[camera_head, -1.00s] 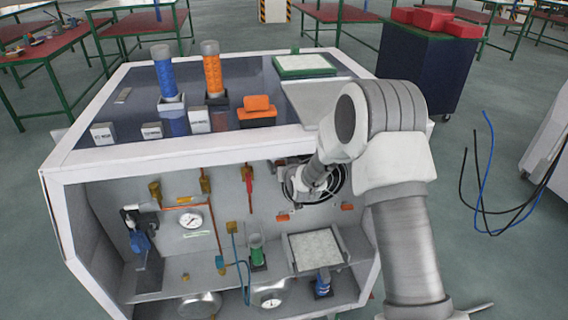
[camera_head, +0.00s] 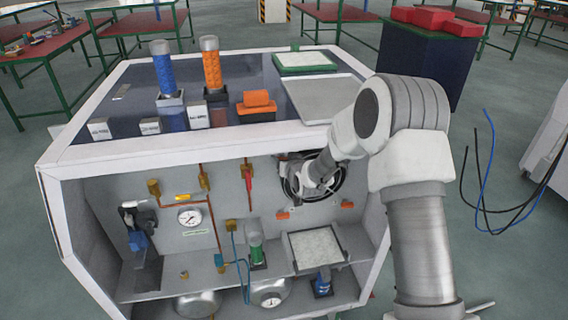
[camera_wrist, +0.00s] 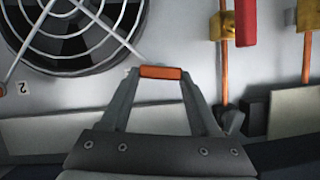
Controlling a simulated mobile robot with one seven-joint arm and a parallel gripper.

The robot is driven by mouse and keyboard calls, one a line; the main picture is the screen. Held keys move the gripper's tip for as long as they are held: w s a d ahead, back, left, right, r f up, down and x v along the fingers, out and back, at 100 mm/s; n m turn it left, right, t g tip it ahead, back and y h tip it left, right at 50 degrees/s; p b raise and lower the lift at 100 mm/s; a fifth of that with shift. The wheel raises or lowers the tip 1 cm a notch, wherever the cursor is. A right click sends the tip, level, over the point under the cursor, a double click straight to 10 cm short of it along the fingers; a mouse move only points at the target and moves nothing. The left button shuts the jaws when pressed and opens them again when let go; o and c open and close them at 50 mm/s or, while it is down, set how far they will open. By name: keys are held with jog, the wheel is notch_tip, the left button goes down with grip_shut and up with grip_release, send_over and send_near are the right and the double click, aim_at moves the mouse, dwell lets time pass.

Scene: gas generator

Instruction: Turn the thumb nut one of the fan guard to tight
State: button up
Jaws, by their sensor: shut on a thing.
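The fan guard (camera_wrist: 85,28) is a round wire grille over a dark fan, at the upper left of the wrist view. In the head view the fan guard (camera_head: 338,184) sits on the cabinet's back wall, partly behind my arm. An orange bar-shaped piece (camera_wrist: 160,72), which looks like a thumb nut, is beside the guard's lower right corner in the wrist view. My gripper (camera_wrist: 160,76) is shut on it, one fingertip at each end. No number shows beside the held piece. In the head view my wrist hides the fingertips.
A red handle (camera_wrist: 245,20) and brass fittings are to the right. Orange pieces (camera_head: 283,216) show below the fan.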

jog(key=shift+w+d+f+m+t+y+b, duration=0.1)
jog(key=shift+d+f+m+t+y+b, duration=0.15)
jog(key=shift+m+y+b, duration=1.15)
jog(key=shift+d+f+m+t+y+b, duration=0.15)
jog(key=shift+m+y+b, duration=0.6)
jog(key=shift+m+b, duration=1.3)
jog(key=shift+w+d+f+m+t+y+b, duration=0.25)
jog(key=shift+m+y+b, duration=0.75)
jog(key=shift+m, duration=1.45)
jog(key=shift+s+a, duration=0.1)
jog(key=shift+s, duration=0.1)
jog(key=o, duration=1.4)
jog(key=shift+y, duration=0.25)
jog(key=shift+c, duration=0.2)
